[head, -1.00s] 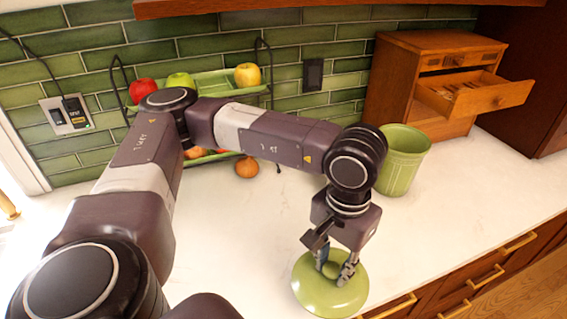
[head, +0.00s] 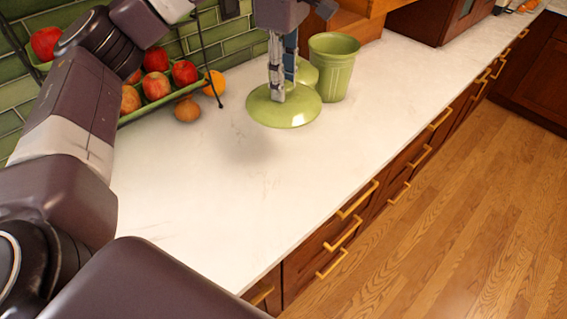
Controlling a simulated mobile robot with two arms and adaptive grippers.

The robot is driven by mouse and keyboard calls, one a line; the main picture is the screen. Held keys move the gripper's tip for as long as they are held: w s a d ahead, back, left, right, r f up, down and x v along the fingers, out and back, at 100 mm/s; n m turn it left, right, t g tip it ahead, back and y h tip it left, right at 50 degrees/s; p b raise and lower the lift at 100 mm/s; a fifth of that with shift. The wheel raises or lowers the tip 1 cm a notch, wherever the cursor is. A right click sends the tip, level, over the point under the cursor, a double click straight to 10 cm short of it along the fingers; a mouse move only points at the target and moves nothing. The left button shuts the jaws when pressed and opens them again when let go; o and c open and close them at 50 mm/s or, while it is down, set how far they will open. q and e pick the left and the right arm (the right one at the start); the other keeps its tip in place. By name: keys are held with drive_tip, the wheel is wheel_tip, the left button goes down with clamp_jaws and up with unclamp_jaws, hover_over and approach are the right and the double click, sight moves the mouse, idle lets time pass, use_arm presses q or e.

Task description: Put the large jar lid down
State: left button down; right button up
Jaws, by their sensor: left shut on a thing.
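The large jar lid (head: 268,112) is a round, glossy green disc in the middle top of the head view. My left gripper (head: 283,92) comes down on it from above and is shut on its middle part, which the fingers partly hide. A soft shadow lies on the counter in front of and below the lid, so it appears held above the surface. A green ribbed jar (head: 334,75) stands upright and open just to the right behind the lid. A small rounded green shape shows between lid and jar; I cannot tell what it belongs to. My right gripper is not in view.
The white counter (head: 215,190) is clear in front of the lid. A green fruit rack (head: 150,106) with apples stands to the left, with an onion (head: 187,109) beside it. Wooden drawers (head: 345,235) with brass handles run below the counter's front edge.

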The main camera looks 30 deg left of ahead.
use_arm(q)
wheel_tip(320, 180, down, 19)
drive_tip(key=p, duration=0.4)
drive_tip(key=shift+f, duration=0.3)
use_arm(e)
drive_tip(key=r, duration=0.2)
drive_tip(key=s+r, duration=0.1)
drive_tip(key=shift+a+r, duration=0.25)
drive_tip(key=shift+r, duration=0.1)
use_arm(q)
drive_tip(key=shift+f, duration=0.1)
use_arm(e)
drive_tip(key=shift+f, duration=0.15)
use_arm(q)
drive_tip(key=c, duration=1.5)
unclamp_jaws()
